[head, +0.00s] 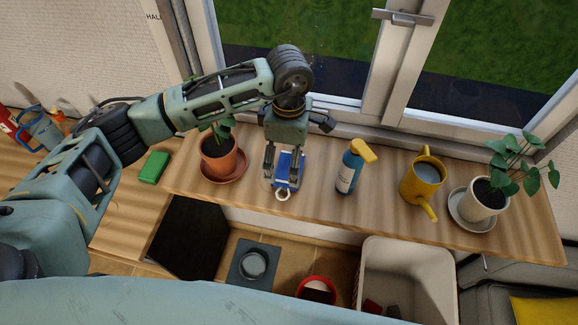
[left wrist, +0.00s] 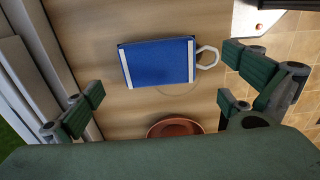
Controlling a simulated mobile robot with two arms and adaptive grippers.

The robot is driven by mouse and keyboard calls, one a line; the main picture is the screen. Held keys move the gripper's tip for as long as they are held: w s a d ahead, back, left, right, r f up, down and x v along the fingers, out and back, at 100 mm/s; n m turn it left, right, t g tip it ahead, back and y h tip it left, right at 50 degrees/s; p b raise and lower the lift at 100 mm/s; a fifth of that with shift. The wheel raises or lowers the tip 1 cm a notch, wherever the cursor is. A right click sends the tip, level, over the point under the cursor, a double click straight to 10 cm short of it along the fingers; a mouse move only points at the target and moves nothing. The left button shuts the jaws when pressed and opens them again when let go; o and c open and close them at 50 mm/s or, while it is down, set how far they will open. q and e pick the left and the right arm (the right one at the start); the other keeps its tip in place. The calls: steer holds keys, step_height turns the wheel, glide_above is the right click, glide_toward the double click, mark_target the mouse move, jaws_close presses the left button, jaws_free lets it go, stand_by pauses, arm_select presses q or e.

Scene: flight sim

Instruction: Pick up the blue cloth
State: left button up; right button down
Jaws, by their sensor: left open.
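The blue cloth (head: 289,169) is a small folded blue piece with pale edge strips and a whitish ring at one end. It lies on the wooden window shelf (head: 320,200), between a terracotta plant pot and a spray bottle. In the left wrist view the cloth (left wrist: 158,62) lies flat, its ring pointing right. My left gripper (head: 283,178) is above the cloth, fingers pointing down and spread apart. In the left wrist view my left gripper (left wrist: 165,100) is open, with nothing between its fingers. The right gripper is not in view.
A terracotta pot (head: 219,157) stands left of the cloth; a blue spray bottle (head: 349,170) and yellow watering can (head: 422,182) stand to the right. A white potted plant (head: 483,200) is further right. A green sponge-like block (head: 154,167) lies left. A white bin (head: 405,262) stands below.

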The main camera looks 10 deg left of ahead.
mark_target(289, 167)
arm_select(q)
step_height(289, 167, down, 4)
steer(key=shift+w+r+p, duration=0.1)
steer(key=shift+w+p, duration=0.05)
steer(key=shift+p, duration=0.8)
steer(key=shift+f, duration=0.45)
steer(key=c, duration=1.1)
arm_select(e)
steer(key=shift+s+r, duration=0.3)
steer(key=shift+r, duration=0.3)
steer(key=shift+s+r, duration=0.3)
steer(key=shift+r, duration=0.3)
